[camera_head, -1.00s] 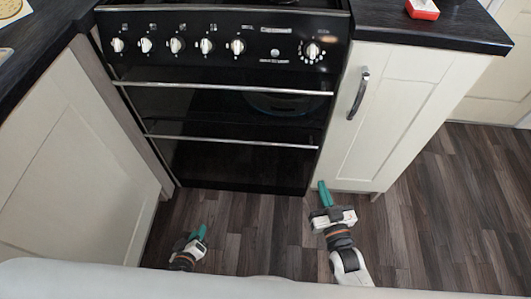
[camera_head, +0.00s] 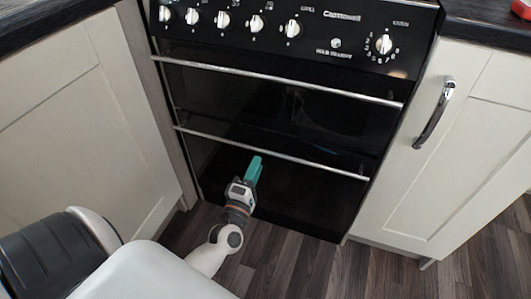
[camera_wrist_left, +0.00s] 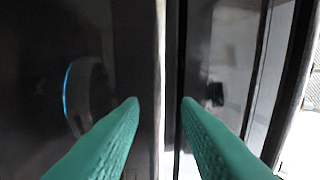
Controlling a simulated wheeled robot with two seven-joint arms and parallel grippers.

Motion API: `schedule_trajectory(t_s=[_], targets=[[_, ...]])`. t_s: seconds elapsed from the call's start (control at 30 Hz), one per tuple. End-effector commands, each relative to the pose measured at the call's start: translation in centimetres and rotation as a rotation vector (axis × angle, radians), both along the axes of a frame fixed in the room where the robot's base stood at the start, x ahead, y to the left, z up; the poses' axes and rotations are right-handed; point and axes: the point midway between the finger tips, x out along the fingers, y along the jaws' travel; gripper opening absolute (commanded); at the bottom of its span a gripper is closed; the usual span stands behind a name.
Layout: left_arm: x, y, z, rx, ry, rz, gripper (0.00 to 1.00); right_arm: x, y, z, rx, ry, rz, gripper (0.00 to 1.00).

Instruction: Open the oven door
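The black oven (camera_head: 290,200) stands in the middle of the head view, with both doors looking shut. An upper silver bar handle (camera_head: 275,79) and a lower silver bar handle (camera_head: 300,160) cross its front. My left gripper (camera_head: 254,168) has teal fingers and shows just below the lower handle in the head view. In the left wrist view, its fingers (camera_wrist_left: 159,100) are apart, with a pale upright strip (camera_wrist_left: 170,150), probably the handle, in the gap. I cannot tell whether the fingertips reach around it. My right gripper is not in view.
Control knobs (camera_head: 292,28) line the oven's top. A cream cabinet (camera_head: 90,120) stands at left, another cream cabinet (camera_head: 470,150) with a curved handle (camera_head: 435,113) at right. Wood floor (camera_head: 300,262) is open below the oven.

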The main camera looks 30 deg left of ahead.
Motion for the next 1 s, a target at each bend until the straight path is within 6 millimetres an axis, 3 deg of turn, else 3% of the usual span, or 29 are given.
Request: schedule_trajectory(t_s=[0.1, 0.3, 0.73, 0.9, 1.0], targets=[[2.4, 0.6, 0.4, 0.000, -0.003, 0.001, 0.30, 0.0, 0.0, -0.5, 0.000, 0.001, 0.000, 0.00], [5.1, 1.2, 0.9, 0.000, 0.000, 0.000, 0.30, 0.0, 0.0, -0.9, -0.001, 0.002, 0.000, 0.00], [6.1, 1.5, 1.2, 0.002, 0.002, -0.001, 0.30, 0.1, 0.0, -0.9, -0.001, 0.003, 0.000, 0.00], [6.0, 1.4, 1.2, 0.002, 0.002, -0.001, 0.04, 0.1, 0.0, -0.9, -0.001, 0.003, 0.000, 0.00], [6.0, 1.4, 1.2, 0.002, 0.002, -0.001, 0.00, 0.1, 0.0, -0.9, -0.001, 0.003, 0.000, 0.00]])
